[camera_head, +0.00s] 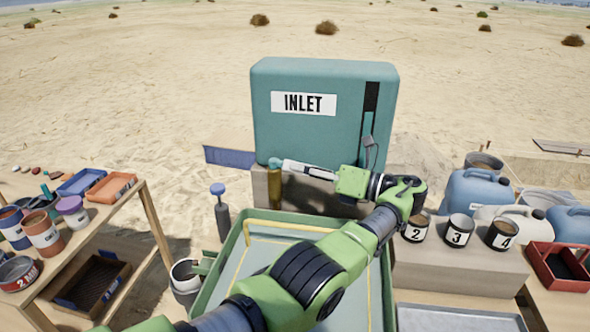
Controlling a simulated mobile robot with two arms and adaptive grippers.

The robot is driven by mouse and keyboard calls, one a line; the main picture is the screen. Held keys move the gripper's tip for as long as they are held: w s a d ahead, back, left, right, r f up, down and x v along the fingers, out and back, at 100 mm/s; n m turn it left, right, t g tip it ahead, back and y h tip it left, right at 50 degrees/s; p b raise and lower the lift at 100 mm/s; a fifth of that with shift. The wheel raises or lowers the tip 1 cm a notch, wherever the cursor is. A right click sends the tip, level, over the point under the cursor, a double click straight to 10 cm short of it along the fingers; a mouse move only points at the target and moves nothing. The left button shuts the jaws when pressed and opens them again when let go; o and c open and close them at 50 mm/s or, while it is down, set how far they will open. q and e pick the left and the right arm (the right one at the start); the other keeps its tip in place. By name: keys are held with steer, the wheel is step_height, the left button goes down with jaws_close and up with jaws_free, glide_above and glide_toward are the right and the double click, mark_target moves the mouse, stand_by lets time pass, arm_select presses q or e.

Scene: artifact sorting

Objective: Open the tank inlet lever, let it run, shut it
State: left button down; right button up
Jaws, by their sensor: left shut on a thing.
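The teal tank (270,130) with a white INLET label (303,103) stands on a concrete block at the back centre. My left arm reaches up from the bottom and bends back to the left at the wrist. My left gripper (287,165) is shut at the tank's lower front, on the small teal end of the inlet lever (274,162). The pale fingers hide most of the lever, so its exact angle is hard to tell. A brass pipe (274,188) stands just below. My right gripper is not in view.
A green-rimmed basin (237,232) with a yellow pipe lies below the tank, partly under my arm. Numbered cans (459,230) and blue jugs (475,192) stand at right. A wooden table (115,211) with paint pots and trays is at left.

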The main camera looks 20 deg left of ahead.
arm_select(q)
steer(key=c, duration=2)
jaws_free()
steer(key=shift+f, duration=0.15)
steer(key=shift+c, duration=0.2)
steer(key=shift+r, duration=5.05)
